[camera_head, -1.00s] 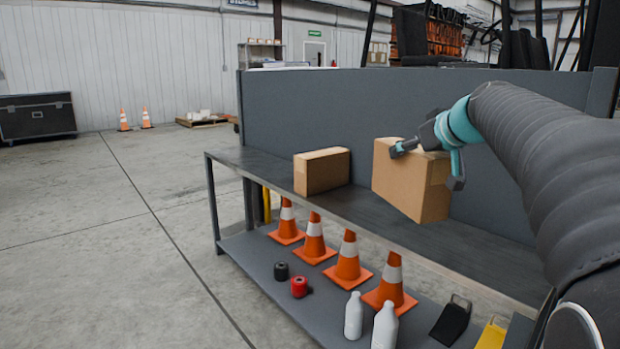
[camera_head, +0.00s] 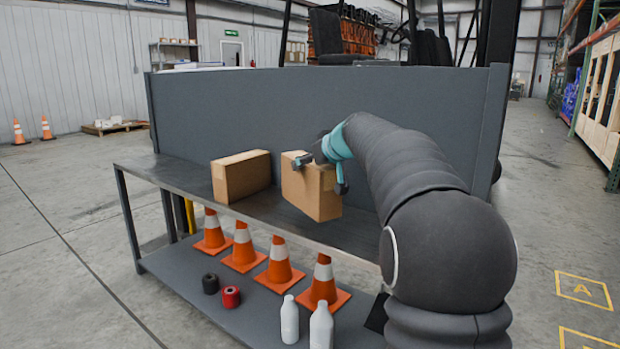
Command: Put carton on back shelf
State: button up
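A brown carton (camera_head: 311,192) is held by my gripper (camera_head: 322,174), whose fingers sit at its upper left edge and its right side. The carton is slightly tilted, at the front of the grey back panel, over the dark bench top (camera_head: 262,208). I cannot tell whether its bottom touches the bench. A second brown carton (camera_head: 240,177) stands on the bench top to the left, with a small gap between the two. My arm covers the right part of the bench.
The lower shelf (camera_head: 185,277) holds several orange cones (camera_head: 279,262), black and red rolls (camera_head: 231,297) and two white bottles (camera_head: 290,320). A tall grey panel (camera_head: 250,110) backs the bench. Open floor lies left and right. A tall rack (camera_head: 600,90) stands at the far right.

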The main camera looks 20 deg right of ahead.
jog(key=shift+w+f, duration=0.1)
jog(key=shift+w, duration=0.1)
jog(key=shift+f+b, duration=0.5)
jog(key=shift+f, duration=1.5)
jog(key=o, duration=1.8)
